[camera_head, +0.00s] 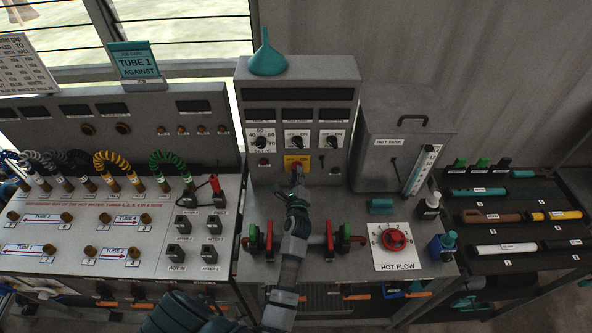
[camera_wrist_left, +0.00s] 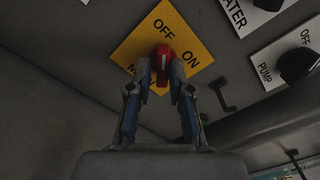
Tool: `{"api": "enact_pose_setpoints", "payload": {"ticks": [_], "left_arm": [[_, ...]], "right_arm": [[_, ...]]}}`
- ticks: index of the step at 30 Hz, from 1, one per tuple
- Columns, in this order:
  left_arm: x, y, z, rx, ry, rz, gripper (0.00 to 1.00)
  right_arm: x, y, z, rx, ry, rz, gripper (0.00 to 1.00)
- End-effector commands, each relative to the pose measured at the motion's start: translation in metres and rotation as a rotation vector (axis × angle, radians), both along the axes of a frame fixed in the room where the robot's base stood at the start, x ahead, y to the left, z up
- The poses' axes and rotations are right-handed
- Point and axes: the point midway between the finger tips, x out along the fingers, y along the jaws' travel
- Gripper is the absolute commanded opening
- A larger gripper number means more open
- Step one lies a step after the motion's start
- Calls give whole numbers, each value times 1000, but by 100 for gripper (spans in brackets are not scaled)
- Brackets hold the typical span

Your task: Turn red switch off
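The red switch (camera_wrist_left: 163,68) sits on a yellow plate (camera_wrist_left: 140,45) marked OFF and ON. In the left wrist view its upper end lies near the word OFF, with ON to its right. My left gripper (camera_head: 297,170) reaches up to this plate on the front of the grey control box in the head view, where it largely hides the switch. In the left wrist view the fingertips (camera_wrist_left: 161,70) stand on both sides of the red handle and appear closed on it. My right gripper is in neither view.
White dials (camera_head: 297,139) and the HEATER and PUMP plates (camera_wrist_left: 280,55) lie close by on the control box (camera_head: 345,70). A teal funnel (camera_head: 267,58) stands on top. Red and green valve handles (camera_head: 330,240) flank my forearm. A red HOT FLOW knob (camera_head: 394,239) is at right.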

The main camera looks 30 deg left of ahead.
Motion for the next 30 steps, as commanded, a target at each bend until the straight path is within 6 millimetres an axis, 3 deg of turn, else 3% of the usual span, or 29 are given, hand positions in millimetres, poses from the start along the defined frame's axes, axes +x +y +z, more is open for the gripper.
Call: {"api": "enact_pose_setpoints", "payload": {"ticks": [1, 2, 9, 24, 30], "left_arm": [[0, 0, -3, -1, 6, 0, 36], [-1, 0, -2, -1, 5, 0, 43], [-2, 1, 2, 6, -3, 1, 43], [-34, -19, 4, 8, -5, 1, 43], [-36, -20, 4, 9, -6, 1, 43]], "right_arm": [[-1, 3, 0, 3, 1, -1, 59], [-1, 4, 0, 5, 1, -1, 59], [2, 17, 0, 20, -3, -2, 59], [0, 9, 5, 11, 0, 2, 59], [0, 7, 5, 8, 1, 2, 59]]}}
